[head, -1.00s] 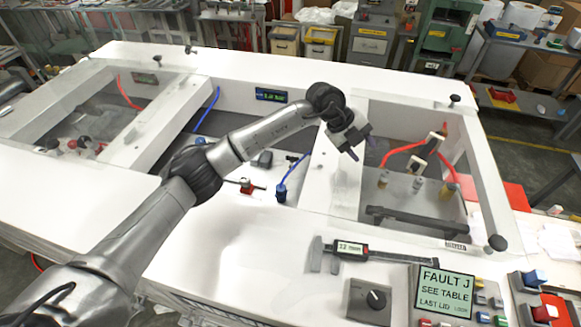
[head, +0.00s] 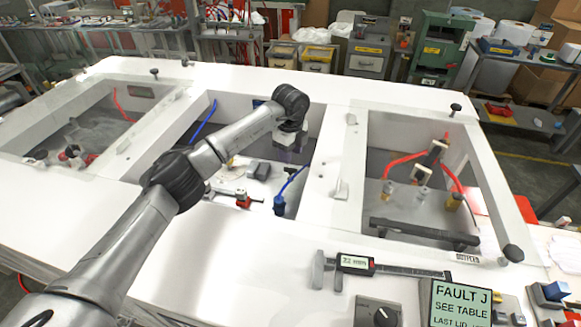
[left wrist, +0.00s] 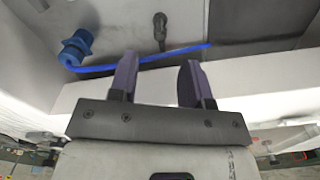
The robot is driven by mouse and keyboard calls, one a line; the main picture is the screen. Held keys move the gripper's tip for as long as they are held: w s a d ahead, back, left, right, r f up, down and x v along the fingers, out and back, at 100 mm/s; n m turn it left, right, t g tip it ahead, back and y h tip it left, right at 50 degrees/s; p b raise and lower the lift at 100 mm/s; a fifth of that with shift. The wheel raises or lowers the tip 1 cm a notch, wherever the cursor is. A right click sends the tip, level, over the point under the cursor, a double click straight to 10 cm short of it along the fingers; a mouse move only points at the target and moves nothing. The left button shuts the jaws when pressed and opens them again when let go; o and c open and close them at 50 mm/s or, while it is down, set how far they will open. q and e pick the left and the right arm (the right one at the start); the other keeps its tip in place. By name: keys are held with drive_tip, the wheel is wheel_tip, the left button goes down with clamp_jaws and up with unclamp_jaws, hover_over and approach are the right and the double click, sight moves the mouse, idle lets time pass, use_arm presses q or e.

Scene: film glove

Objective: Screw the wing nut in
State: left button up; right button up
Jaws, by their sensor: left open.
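My left gripper (left wrist: 158,80) is open and empty in the left wrist view, its two purple fingers apart. In the head view its wrist (head: 290,138) hangs over the right part of the middle compartment (head: 255,100); its fingertips are not clear there. A small black knob-like part (left wrist: 160,28) lies ahead of the fingers, apart from them. Black knobs (head: 455,108) stand on the frame corners.
The right compartment (head: 405,205) holds red tubes, brass fittings and a black bar handle (head: 424,233). A digital caliper (head: 356,263) lies in front, near a dial box (head: 381,314) and a fault display (head: 461,303). The white front surface (head: 215,260) is largely clear.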

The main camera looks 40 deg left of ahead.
sight(290, 169)
use_arm(q)
drive_tip(key=shift+f, duration=3.2)
drive_tip(key=shift+c, duration=0.2)
clamp_jaws()
